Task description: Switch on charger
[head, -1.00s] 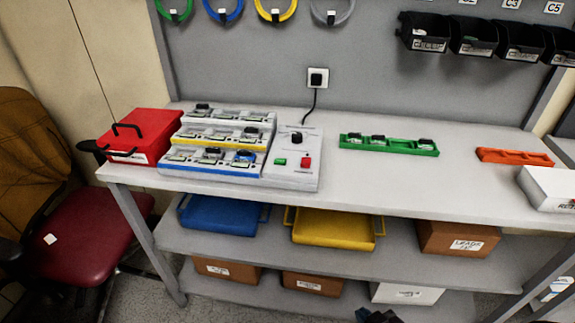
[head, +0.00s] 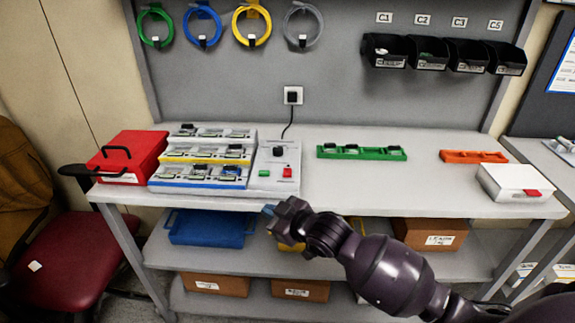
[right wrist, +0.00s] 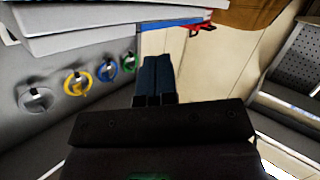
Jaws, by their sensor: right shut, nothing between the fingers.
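The charger (head: 276,168) stands on the bench, a tiered rack joined to a grey control panel. The panel carries a black knob (head: 278,151), a green button (head: 264,173) and a red switch (head: 287,172). Battery-like packs sit in several slots of the tiers. A black plug (head: 293,96) is in the wall socket, its cable running down to the panel. My right gripper (head: 269,210) is in front of the bench's front edge, below the panel and apart from it. In the right wrist view its fingers (right wrist: 153,80) are together and empty. My left gripper is not in view.
A red case (head: 128,158) stands left of the charger. A green tray (head: 362,152), an orange tray (head: 473,157) and a white box (head: 515,183) are to the right. The bench top (head: 400,180) between is clear. A red chair (head: 60,265) stands at left.

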